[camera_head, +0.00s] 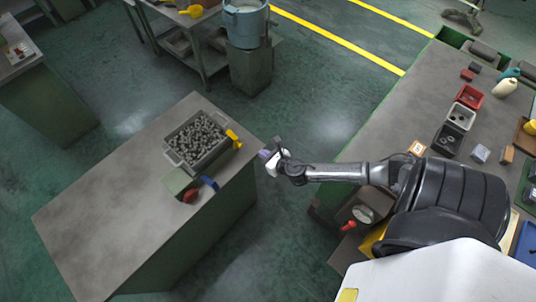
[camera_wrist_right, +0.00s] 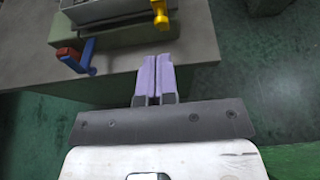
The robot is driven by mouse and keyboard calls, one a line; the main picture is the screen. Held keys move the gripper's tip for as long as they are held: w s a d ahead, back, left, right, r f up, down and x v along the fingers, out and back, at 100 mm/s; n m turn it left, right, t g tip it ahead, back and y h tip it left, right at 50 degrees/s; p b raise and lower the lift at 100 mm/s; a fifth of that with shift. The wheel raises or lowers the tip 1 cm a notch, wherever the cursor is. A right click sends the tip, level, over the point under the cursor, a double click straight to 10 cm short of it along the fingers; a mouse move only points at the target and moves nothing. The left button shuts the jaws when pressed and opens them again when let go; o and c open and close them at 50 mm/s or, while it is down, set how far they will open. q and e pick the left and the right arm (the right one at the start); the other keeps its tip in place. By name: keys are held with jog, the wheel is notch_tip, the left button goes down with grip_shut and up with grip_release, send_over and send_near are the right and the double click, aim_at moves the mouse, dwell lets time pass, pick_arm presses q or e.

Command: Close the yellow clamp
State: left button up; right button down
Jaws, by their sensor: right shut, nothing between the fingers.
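The yellow clamp (camera_head: 233,139) stands at the right end of a grey bin of metal parts (camera_head: 183,163) on the grey table (camera_head: 110,205). Part of the yellow clamp (camera_wrist_right: 161,14) also shows at the top of the right wrist view, ahead of my fingers. My right gripper (camera_head: 264,154) is at the table's right corner, to the right of the clamp and apart from it. Its purple fingers (camera_wrist_right: 158,78) are shut with nothing between them. My left gripper is in neither view.
A blue handle (camera_head: 209,182) and a red knob (camera_head: 190,196) sit at the bin's front side. A workbench (camera_head: 400,115) with small trays stands at the right. Green floor lies between it and the table. A blue-grey bucket (camera_head: 246,22) stands at the back.

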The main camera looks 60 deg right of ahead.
jog(key=shift+s+a+r, duration=0.15)
jog(key=shift+s+r, duration=0.55)
jog(key=shift+s, duration=0.2)
